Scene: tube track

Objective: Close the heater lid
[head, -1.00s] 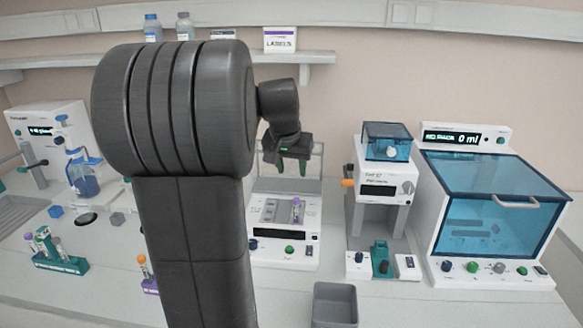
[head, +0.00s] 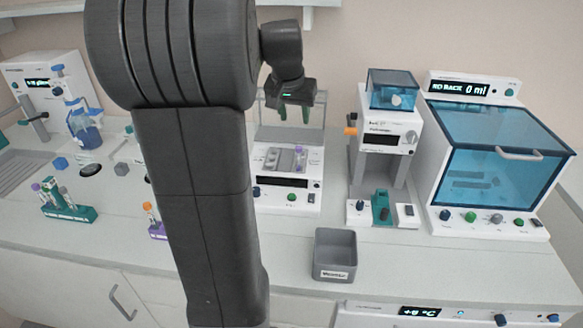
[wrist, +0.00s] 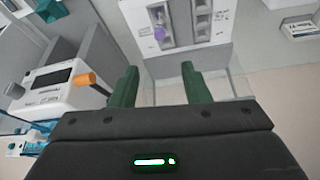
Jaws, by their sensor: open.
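The heater (head: 288,180) is a white box with a dark display and knobs on its front, partly hidden at the left by my arm. Its clear lid (head: 318,128) stands raised at the back. A purple-capped tube sits in the heater's grey block (head: 286,158), and the block also shows in the wrist view (wrist: 182,22). My gripper (head: 294,113) is above the back of the heater, by the raised lid. In the wrist view my gripper's green fingers (wrist: 157,85) are apart with nothing between them. I cannot tell whether they touch the lid.
A white dispenser with a blue tank (head: 391,90) and orange knob stands right of the heater. Beyond it is a blue-windowed cabinet (head: 495,150). A grey bin (head: 335,254) stands in front. A tube rack (head: 66,205) is at left. The bench between bin and heater is clear.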

